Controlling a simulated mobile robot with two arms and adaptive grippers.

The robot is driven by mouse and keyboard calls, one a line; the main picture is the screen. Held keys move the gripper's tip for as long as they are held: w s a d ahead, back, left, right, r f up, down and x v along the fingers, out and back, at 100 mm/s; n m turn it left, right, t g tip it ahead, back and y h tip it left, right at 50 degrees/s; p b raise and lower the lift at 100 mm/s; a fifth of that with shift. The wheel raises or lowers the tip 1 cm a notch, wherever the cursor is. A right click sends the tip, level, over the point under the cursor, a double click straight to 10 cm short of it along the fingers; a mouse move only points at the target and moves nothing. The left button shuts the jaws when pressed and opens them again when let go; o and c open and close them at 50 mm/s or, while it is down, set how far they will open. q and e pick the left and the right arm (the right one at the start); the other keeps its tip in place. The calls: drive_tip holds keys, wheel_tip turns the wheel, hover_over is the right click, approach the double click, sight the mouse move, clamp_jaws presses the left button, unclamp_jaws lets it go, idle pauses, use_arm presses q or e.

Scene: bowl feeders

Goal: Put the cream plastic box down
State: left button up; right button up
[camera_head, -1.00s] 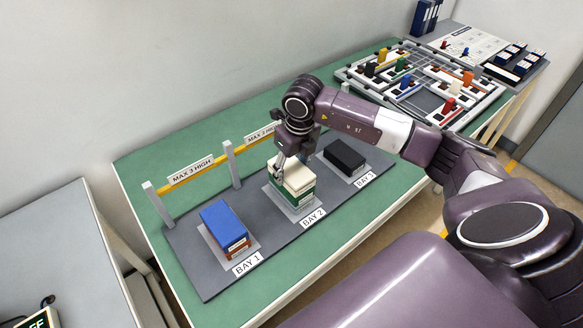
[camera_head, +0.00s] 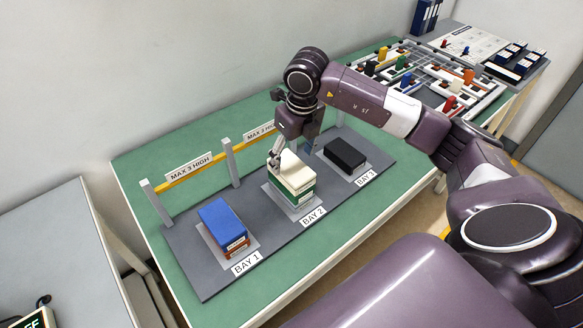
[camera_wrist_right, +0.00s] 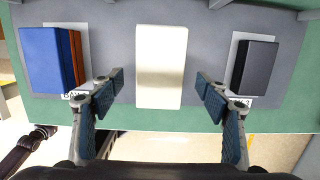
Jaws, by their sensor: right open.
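The cream plastic box (camera_head: 293,170) lies on top of a green box (camera_head: 296,190) in the stack at Bay 2. In the right wrist view the cream box (camera_wrist_right: 161,66) is seen from above, between and beyond the fingertips. My right gripper (camera_head: 276,160) is just above the stack. It is open, and the wrist view shows its two blue-padded fingers (camera_wrist_right: 161,90) apart, with a gap on each side of the box. Lower layers of the stack are partly hidden. My left gripper is in neither view.
Bay 1 (camera_head: 248,265) holds a blue box (camera_head: 222,220) on an orange-brown one. Bay 3 holds a black box (camera_head: 345,154). Posts with a yellow rail (camera_head: 188,174) and "MAX 3 HIGH" signs stand behind. A board of coloured parts (camera_head: 420,75) sits at the back right.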

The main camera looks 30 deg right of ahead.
sight(296, 170)
wheel_tip(296, 170, up, 7)
drive_tip(key=s+b, duration=0.1)
